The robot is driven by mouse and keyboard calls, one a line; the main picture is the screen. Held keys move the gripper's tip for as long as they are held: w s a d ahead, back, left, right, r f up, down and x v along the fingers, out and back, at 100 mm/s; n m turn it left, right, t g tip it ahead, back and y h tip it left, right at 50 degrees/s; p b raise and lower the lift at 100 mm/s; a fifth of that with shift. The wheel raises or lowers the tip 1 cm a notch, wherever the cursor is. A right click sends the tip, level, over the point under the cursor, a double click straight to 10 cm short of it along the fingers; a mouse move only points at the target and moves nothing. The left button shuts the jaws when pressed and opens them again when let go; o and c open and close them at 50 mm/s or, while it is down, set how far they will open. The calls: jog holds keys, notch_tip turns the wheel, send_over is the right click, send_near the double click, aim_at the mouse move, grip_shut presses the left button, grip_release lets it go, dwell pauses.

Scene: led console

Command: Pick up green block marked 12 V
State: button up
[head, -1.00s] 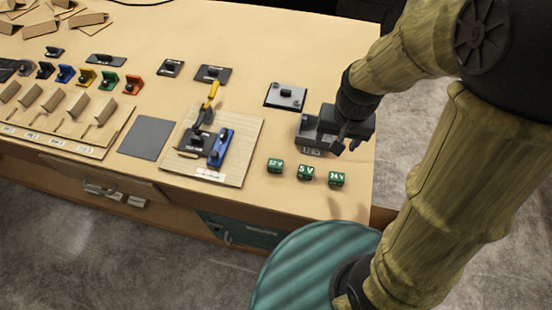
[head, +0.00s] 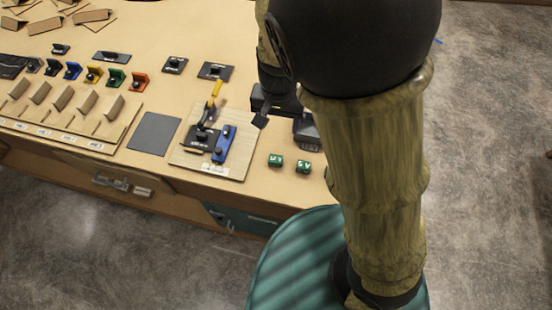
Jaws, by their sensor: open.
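The green block marked 12 V (head: 275,160) sits on the table near the front edge; its marking is small and blurred now. A green block marked 5 V (head: 303,167) is just right of it. My gripper (head: 269,117) is open, above and behind the 12 V block and apart from it. One dark fingertip shows clearly; the rest of the jaws is partly hidden. A third green block, seen earlier to the right, is hidden behind my arm.
A dark box (head: 307,136) stands behind the blocks, partly covered by my arm. A wooden board (head: 237,170) with a blue part (head: 223,144) and a yellow-handled lever (head: 213,96) lies left of the blocks. A grey mat (head: 153,133) lies further left.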

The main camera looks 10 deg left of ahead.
send_over(276, 159)
jog(key=f, duration=1.2)
jog(key=shift+w+d+f+b, duration=0.1)
jog(key=shift+w+d+b, duration=0.1)
jog(key=shift+b, duration=0.1)
jog(key=shift+d, duration=0.15)
jog(key=shift+s, duration=0.1)
jog(key=shift+a+f, duration=0.2)
notch_tip(276, 159, down, 5)
jog(key=shift+s+a+r, duration=0.1)
jog(key=shift+a, duration=0.05)
jog(key=c, duration=1.1)
